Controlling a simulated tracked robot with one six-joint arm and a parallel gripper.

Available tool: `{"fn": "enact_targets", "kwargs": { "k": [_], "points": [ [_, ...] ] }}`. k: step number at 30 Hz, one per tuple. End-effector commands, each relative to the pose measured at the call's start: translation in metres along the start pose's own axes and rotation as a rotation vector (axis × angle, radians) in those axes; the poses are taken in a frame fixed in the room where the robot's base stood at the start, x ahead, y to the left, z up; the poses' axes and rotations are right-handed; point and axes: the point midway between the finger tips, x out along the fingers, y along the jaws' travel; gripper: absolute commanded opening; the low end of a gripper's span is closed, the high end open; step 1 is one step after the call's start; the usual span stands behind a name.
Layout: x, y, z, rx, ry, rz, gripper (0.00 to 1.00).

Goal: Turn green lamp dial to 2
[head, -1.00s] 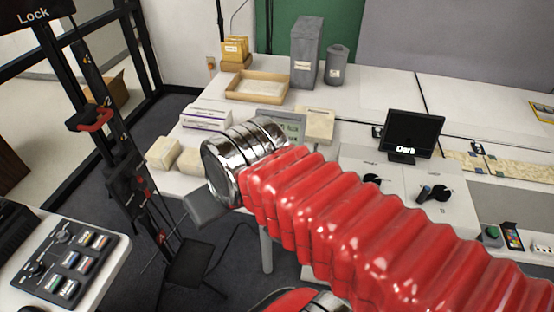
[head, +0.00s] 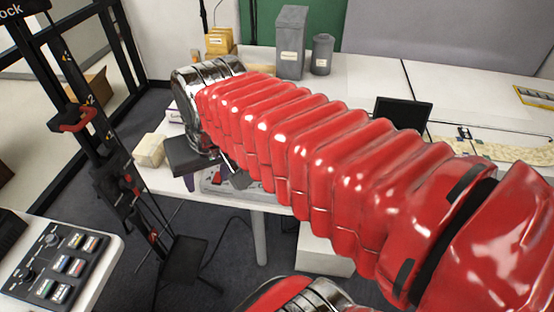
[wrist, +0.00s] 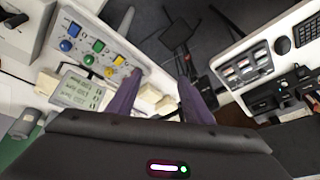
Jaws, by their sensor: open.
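A grey display with text (wrist: 77,90) sits beside the panel. Pale blocks (wrist: 155,100) lie near the fingers. A control box (head: 55,265) stands at lower left in the head view, beside a dark upright stand (head: 120,175). Dark floor lies between bench and stand.

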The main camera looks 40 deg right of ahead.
Motion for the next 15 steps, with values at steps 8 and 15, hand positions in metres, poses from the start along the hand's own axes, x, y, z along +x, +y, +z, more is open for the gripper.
{"fn": "enact_targets", "kwargs": {
  "k": [8,15],
  "points": [
    [0.014,0.032,-0.049,0.261,-0.108,0.022,0.46],
    [0.033,0.067,-0.087,0.483,-0.192,0.038,0.46]
  ]
}}
